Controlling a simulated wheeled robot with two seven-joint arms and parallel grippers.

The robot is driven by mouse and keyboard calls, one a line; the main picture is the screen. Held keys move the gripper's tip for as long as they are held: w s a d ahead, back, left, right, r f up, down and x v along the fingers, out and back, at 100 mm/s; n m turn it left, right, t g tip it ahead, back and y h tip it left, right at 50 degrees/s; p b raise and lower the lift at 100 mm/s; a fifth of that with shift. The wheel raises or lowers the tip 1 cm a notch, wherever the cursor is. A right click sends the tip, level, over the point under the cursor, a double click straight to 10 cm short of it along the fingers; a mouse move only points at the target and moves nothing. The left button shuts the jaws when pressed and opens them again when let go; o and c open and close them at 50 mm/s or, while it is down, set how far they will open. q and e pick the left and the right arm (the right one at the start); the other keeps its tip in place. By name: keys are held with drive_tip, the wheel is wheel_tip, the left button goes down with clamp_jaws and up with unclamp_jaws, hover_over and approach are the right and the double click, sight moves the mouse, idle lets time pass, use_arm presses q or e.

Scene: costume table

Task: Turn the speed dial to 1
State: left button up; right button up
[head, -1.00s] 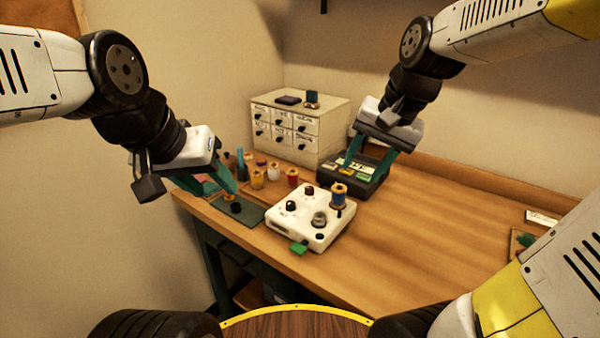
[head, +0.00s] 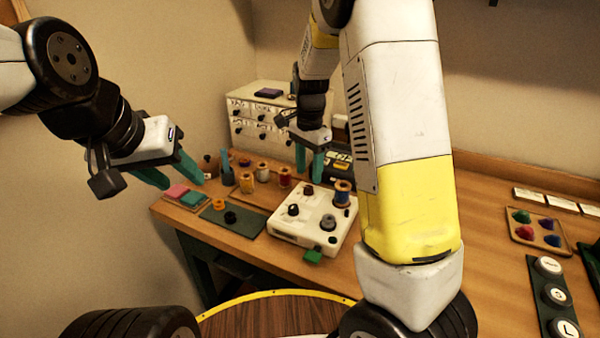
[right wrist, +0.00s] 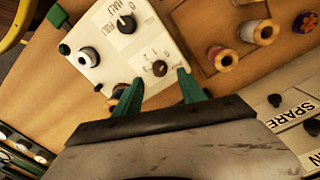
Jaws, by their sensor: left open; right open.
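A white machine (head: 286,227) with several knobs stands on the table, and it also shows in the right wrist view (right wrist: 103,75). A brown knob (right wrist: 160,68) has small numbers around it; it shows at the back of the machine in the head view (head: 308,189). A black knob (right wrist: 127,24) with a printed label and a grey dial (right wrist: 88,57) are beside it. I cannot read which is the speed dial. My right gripper (head: 309,175) is open just above the brown knob, apart from it. My left gripper (head: 183,182) is open and empty, left of the machine.
Several thread spools (head: 262,172) and a green mat (head: 240,222) are to the left. A labelled drawer cabinet (head: 260,105) is behind. My right arm hides part of the table.

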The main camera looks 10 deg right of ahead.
sight(309, 187)
drive_tip(key=shift+f, duration=2.4)
drive_tip(key=shift+c, duration=0.2)
clamp_jaws()
